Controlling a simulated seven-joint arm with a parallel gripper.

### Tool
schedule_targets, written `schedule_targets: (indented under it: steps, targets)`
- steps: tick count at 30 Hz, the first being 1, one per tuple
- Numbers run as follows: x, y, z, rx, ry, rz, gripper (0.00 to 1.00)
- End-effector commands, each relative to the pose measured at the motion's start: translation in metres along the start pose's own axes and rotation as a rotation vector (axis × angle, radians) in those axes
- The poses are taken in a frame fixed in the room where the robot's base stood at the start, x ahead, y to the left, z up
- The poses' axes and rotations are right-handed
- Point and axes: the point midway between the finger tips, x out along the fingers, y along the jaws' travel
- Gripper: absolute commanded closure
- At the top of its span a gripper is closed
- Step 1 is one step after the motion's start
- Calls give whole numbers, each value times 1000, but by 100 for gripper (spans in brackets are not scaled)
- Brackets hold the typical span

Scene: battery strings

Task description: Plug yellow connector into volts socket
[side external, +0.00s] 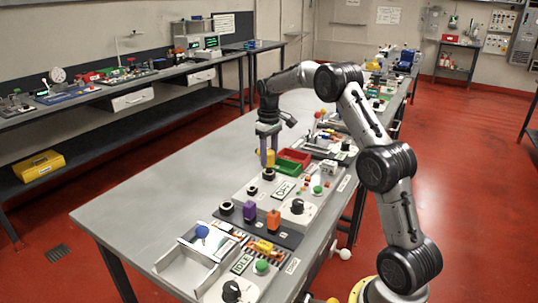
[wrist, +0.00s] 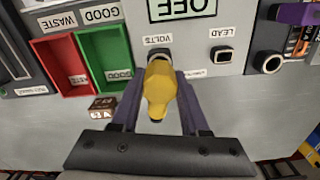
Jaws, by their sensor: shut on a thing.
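My gripper (side external: 267,146) points down at the bench and is shut on the yellow connector (wrist: 160,90), which shows between its two fingers in the wrist view. The connector also shows low between the fingers in the side view (side external: 270,158). The black volts socket (wrist: 158,53) sits on a light panel under an upside-down VOLTS label. The connector's far end overlaps the socket's near edge in the wrist view and hides part of it. In the side view the connector is just above the socket (side external: 268,174). I cannot tell whether they touch.
The LEAD socket (wrist: 221,55) is empty, right of the volts socket. A red bin (wrist: 63,66) and a green bin (wrist: 104,58) stand left of it. A purple connector (side external: 249,211) and an orange one (side external: 273,220) stand nearer the camera. The bench's left side is clear.

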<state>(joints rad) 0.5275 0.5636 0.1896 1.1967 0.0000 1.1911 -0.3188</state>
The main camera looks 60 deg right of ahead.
Motion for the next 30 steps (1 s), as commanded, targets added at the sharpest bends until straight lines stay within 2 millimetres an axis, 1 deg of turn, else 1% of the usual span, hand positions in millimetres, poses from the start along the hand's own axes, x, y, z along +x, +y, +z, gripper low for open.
schedule_targets:
  steps: [30]
  targets:
    - [23, 0, 0, 0, 0, 0, 100]
